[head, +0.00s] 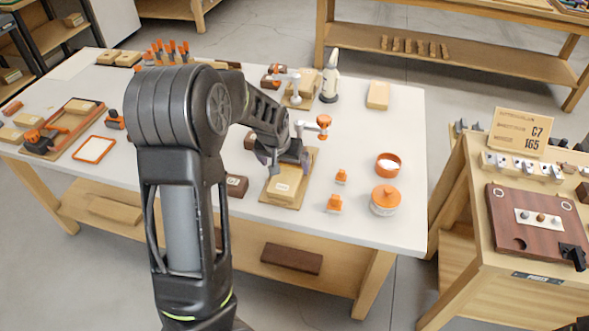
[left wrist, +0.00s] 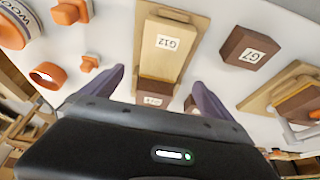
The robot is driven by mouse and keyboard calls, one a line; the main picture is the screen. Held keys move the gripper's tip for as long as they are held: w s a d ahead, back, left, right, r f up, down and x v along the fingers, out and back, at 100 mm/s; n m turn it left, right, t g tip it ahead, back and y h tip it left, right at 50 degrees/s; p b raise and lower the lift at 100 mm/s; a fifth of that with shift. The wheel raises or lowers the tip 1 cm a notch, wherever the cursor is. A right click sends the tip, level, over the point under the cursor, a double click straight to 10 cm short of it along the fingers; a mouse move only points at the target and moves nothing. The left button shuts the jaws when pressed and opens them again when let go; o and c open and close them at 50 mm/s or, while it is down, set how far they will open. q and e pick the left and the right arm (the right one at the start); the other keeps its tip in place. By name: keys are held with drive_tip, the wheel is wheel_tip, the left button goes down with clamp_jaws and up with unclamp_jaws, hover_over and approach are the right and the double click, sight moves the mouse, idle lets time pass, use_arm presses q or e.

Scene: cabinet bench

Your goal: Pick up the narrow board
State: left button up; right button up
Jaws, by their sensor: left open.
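A narrow light wooden board (head: 296,195) lies on the white bench, with a pale block (head: 284,184) on it. In the left wrist view the board (left wrist: 188,60) carries the pale block marked G12 (left wrist: 166,42) and a dark brown labelled block (left wrist: 155,97) nearer my gripper. My left gripper (head: 288,161) hangs over the board's far end, pointing down. Its two fingers (left wrist: 160,88) are apart with nothing held; the brown block shows between them. Whether they touch anything is unclear, and the gripper body hides the near part. My right gripper is not in view.
A brown block marked G7 (left wrist: 248,47) stands beside the board. Orange knobs (head: 334,204), an orange ring cup (head: 388,165) and a round lidded tin (head: 385,201) stand to the right. A white bottle (head: 330,78) stands behind.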

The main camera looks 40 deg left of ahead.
sight(288, 173)
use_arm(q)
drive_tip(key=shift+s+r, duration=0.15)
drive_tip(key=shift+s, duration=0.1)
drive_tip(key=shift+x, duration=1.4)
drive_tip(key=shift+w, duration=0.1)
drive_tip(key=p+x, duration=0.1)
drive_tip(key=x, duration=0.4)
drive_tip(key=shift+w+a, duration=0.1)
drive_tip(key=shift+w, duration=0.1)
drive_tip(key=shift+c, duration=0.4)
drive_tip(key=c, duration=1.6)
drive_tip(key=shift+r, duration=0.15)
wheel_tip(288, 173, up, 10)
drive_tip(key=b, duration=0.1)
